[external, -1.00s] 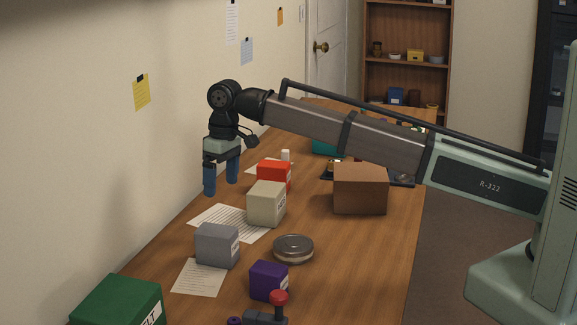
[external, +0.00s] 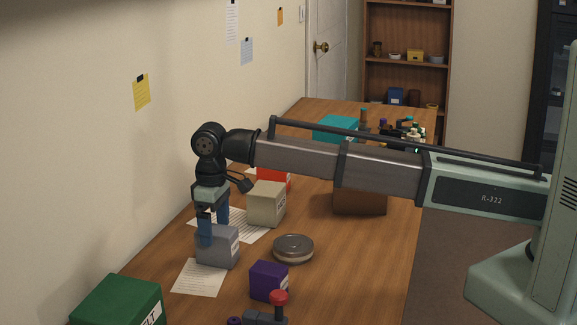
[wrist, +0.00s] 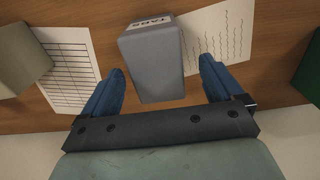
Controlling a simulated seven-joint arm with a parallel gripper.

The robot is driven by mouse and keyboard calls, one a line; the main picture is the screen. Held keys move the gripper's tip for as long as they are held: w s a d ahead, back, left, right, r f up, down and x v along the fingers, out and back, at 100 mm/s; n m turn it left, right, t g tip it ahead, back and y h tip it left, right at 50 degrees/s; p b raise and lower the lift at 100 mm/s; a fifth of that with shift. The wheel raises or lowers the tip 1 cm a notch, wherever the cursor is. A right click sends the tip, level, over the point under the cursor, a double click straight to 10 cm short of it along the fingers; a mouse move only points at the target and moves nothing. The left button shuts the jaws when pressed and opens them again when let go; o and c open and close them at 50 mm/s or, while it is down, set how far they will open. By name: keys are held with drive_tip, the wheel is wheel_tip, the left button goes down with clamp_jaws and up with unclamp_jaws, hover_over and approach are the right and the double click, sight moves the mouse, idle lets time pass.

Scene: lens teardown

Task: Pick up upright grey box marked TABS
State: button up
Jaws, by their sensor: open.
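The grey box (external: 217,247) stands upright on the wooden table, its white label facing right in the external view. In the wrist view the grey box (wrist: 153,66) lies between and just beyond the fingertips, its label lettering upside down and partly readable. My gripper (external: 213,236) is open, with blue fingers pointing down at the box; one finger overlaps its near side in the external view. In the wrist view my gripper (wrist: 160,75) has one finger on each side of the box, with gaps showing on both sides.
A beige box (external: 266,205) and a red box (external: 274,178) stand behind. A round tin (external: 293,248) and purple box (external: 268,281) are to the right. A green box (external: 118,302) is front left. Paper sheets (external: 199,279) lie nearby. The wall is close on the left.

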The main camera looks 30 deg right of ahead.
sight(217, 245)
drive_tip(key=shift+w+d+f, duration=0.1)
drive_tip(key=shift+d+f, duration=0.05)
drive_tip(key=shift+f, duration=2.85)
drive_tip(key=c, duration=1.2)
